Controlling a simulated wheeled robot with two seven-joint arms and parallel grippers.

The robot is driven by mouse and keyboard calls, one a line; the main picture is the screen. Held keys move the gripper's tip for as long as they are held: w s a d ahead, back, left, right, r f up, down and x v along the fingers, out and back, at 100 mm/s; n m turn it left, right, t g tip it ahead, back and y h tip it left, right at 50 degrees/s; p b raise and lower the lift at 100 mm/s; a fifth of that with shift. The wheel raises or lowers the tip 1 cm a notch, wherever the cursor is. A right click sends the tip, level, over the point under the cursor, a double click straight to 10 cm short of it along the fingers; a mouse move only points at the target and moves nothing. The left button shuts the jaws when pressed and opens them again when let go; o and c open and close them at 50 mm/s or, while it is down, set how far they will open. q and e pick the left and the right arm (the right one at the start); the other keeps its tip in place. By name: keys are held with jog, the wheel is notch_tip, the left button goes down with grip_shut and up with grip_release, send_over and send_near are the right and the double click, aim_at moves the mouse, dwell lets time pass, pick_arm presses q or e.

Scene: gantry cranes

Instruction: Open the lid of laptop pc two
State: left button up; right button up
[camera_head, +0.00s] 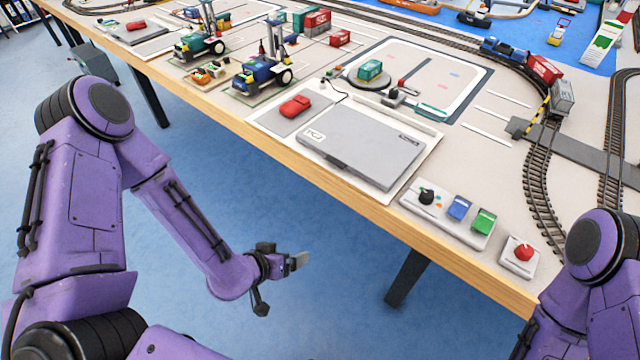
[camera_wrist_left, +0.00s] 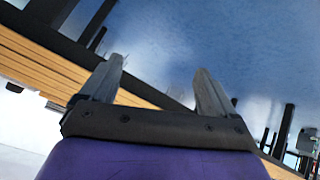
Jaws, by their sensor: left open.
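A closed grey laptop (camera_head: 360,146) lies near the front edge of the table in the head view. A light label reading TC2 is on its near left part, and a dark mark is at its far right corner. My left gripper (camera_head: 282,280) is off the table, in front of the table edge and below the laptop in the picture. It is open and empty; its two fingers stand apart in the left wrist view (camera_wrist_left: 157,85). My right arm shows at the lower right of the head view, but its gripper is out of the picture.
A red mouse (camera_head: 295,106) lies on a grey pad left of the laptop. A control box (camera_head: 447,215) with a black knob and blue and green buttons, and a red-button box (camera_head: 520,255), stand to its right. Toy vehicles (camera_head: 262,77) and rail tracks lie behind. The table's wooden edge (camera_head: 345,190) runs in front.

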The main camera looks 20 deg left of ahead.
pick_arm(q)
jog(key=w+d+r+m+t+h+b, duration=0.1)
jog(key=w+r+m+t+h+b, duration=0.35)
jog(key=w, duration=0.45)
jog(key=m+t+b, duration=0.2)
jog(key=t, duration=0.2)
send_near(333, 163)
jog(key=shift+n+y, duration=0.25)
jog(key=shift+y, duration=0.1)
jog(key=x, duration=0.8)
jog(key=shift+w+d+r, duration=0.1)
jog(key=shift+d, duration=0.2)
pick_arm(e)
notch_tip(333, 163, down, 10)
